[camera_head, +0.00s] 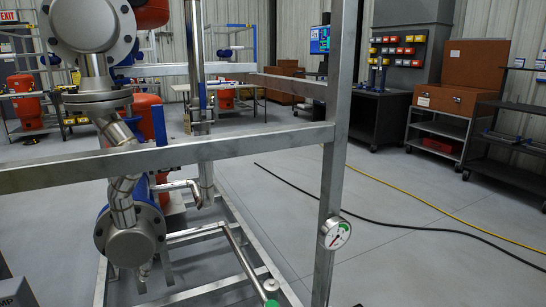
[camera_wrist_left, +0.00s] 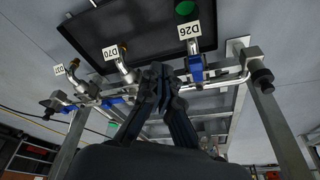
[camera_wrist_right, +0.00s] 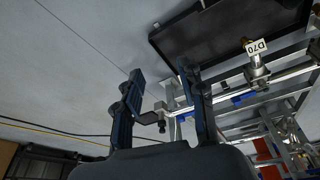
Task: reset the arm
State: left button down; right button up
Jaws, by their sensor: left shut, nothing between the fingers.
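My left gripper (camera_wrist_left: 160,78) shows in the left wrist view with its dark fingers together and nothing between them. It is in front of a metal pipe frame with tagged valves; the tags read D26 (camera_wrist_left: 190,30) and D70 (camera_wrist_left: 111,53). My right gripper (camera_wrist_right: 162,78) shows in the right wrist view with its two fingers apart and nothing seen between them. The D70 tag (camera_wrist_right: 256,46) is to its right, apart from the fingers. Neither gripper can be made out clearly in the head view.
A grey steel frame (camera_head: 232,142) with a round gauge (camera_head: 335,233) stands close in front. Flanged piping (camera_head: 131,240) is at left. A black tray (camera_wrist_left: 135,30) lies beyond the valves. Black (camera_head: 330,215) and yellow (camera_head: 440,211) hoses cross open floor. Carts (camera_head: 440,130) stand at right.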

pick_arm(q)
jog(key=s+f+g+p, duration=0.1)
jog(key=s+f+p, duration=0.3)
jog(key=f+p, duration=0.6)
pick_arm(e)
jog(key=s+f+g, duration=0.1)
jog(key=s+f, duration=0.3)
jog(key=f, duration=0.6)
pick_arm(q)
jog(key=s+a+f+p, duration=0.1)
jog(key=s+f+p, duration=0.1)
jog(key=s+p, duration=0.3)
jog(key=s+a+f+g+p, duration=0.1)
jog(key=s+p, duration=0.4)
jog(key=s, duration=0.5)
jog(key=shift+s+a+f, duration=0.3)
jog(key=shift+a+f, duration=0.3)
jog(key=shift+f, duration=0.45)
pick_arm(e)
jog(key=s+d+f, duration=0.1)
jog(key=s+f, duration=0.1)
jog(key=s, duration=0.5)
jog(key=s+d+f+g, duration=0.1)
jog(key=s+d+f, duration=0.1)
jog(key=s, duration=0.6)
jog(key=shift+s+f, duration=0.3)
jog(key=shift+f, duration=0.25)
jog(key=shift+d, duration=0.1)
jog(key=shift+n, duration=0.3)
